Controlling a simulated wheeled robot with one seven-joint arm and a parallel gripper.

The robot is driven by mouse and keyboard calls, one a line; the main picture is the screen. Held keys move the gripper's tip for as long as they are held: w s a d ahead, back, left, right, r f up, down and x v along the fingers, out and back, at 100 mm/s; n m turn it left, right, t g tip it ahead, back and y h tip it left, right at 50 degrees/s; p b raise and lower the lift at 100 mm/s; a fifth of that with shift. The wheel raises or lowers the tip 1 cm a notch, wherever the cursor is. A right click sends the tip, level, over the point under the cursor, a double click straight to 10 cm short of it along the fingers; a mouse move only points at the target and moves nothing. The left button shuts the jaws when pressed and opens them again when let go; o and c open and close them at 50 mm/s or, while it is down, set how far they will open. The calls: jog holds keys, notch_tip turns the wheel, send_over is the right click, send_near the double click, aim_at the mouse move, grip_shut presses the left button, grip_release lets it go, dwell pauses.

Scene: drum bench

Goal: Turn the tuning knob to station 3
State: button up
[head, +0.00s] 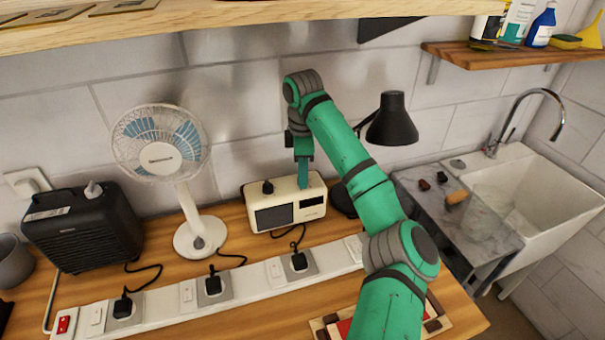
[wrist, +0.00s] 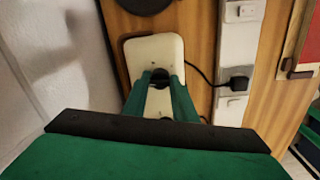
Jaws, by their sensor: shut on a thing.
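The cream radio (head: 285,201) stands on the wooden bench with a dark speaker grille on its left front and a small display (head: 312,202) on its right front. A black knob (head: 267,187) sits on the left of its top. My gripper (head: 303,184) points down onto the right of the top. In the wrist view, its green fingers (wrist: 160,84) are shut on a dark round knob (wrist: 160,75) on the cream top (wrist: 150,50). The fingers hide most of that knob. I cannot read the station on the display.
A white fan (head: 160,155) and a black box-shaped device (head: 82,228) stand left of the radio. A black lamp (head: 392,120) stands close on the right, behind my arm. A white power strip (head: 145,307) with plugs runs along the front. A sink (head: 545,205) is at far right.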

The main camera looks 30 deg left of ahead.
jog(key=m, duration=0.6)
jog(key=shift+a+m, duration=0.1)
jog(key=shift+m, duration=0.2)
jog(key=m, duration=0.3)
jog(key=shift+m+h, duration=0.3)
jog(key=shift+m, duration=0.1)
jog(key=m, duration=1)
jog(key=shift+m, duration=0.4)
jog(key=m, duration=0.5)
jog(key=shift+w+g, duration=0.15)
jog(key=shift+g, duration=0.15)
jog(key=shift+a+m, duration=0.1)
jog(key=shift+m, duration=0.6)
